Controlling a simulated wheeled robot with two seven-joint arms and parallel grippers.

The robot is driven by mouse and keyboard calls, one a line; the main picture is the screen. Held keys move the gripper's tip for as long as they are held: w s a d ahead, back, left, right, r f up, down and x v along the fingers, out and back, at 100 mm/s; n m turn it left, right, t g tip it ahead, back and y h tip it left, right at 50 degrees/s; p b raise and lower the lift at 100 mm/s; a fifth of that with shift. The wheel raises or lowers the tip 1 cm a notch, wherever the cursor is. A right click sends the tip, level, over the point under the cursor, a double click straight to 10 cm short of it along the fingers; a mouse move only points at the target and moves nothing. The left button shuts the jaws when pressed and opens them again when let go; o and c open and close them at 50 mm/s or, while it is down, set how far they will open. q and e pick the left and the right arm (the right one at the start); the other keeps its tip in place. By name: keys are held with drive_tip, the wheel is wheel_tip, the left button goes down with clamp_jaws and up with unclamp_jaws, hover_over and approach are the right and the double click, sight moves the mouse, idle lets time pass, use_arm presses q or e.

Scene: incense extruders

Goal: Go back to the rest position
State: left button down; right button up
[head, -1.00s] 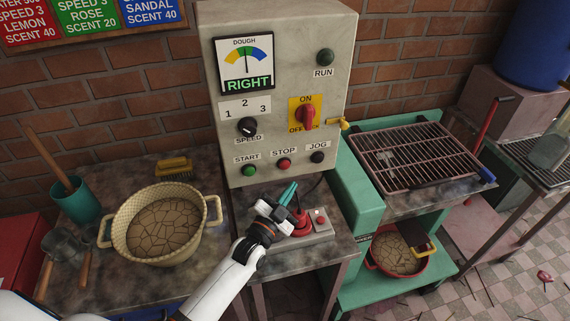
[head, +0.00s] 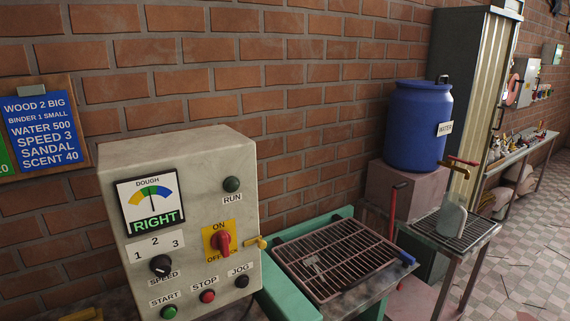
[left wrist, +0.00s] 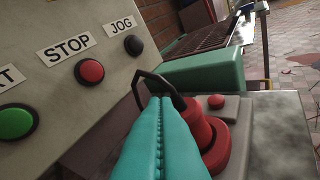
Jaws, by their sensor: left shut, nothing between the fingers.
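My left gripper (left wrist: 162,112) shows in the left wrist view with its teal fingers pressed together and nothing between them. It is in front of the control box (left wrist: 60,75), beside a red round device (left wrist: 205,140) on a grey base. A thin black loop stands just behind the fingertips; I cannot tell whether they touch. In the head view the control box (head: 190,210) has a dough dial (head: 150,203) reading RIGHT, a red switch (head: 222,242), and START, STOP and JOG buttons. Neither gripper is visible in the head view.
A wire rack (head: 335,262) stands right of the control box. A blue water barrel (head: 417,125) stands on a block behind it.

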use_arm(q)
drive_tip(key=s+a+n+g+y, duration=0.15)
drive_tip(key=s+g, duration=0.25)
drive_tip(key=s, duration=0.5)
drive_tip(key=s+a+f+n+g+y, duration=0.1)
drive_tip(key=s+n+g, duration=0.2)
drive_tip(key=s, duration=0.5)
drive_tip(key=s+a+n+g+y, duration=0.15)
drive_tip(key=s+g, duration=0.25)
drive_tip(key=s, duration=0.5)
wheel_tip(320, 180, down, 28)
drive_tip(key=s+g, duration=0.2)
drive_tip(key=s+a+f+g+b, duration=0.1)
drive_tip(key=s+a+f, duration=0.2)
drive_tip(key=s+f, duration=1.2)
drive_tip(key=shift+s+h, duration=0.3)
drive_tip(key=shift+s, duration=0.05)
drive_tip(key=shift+a+f, duration=0.1)
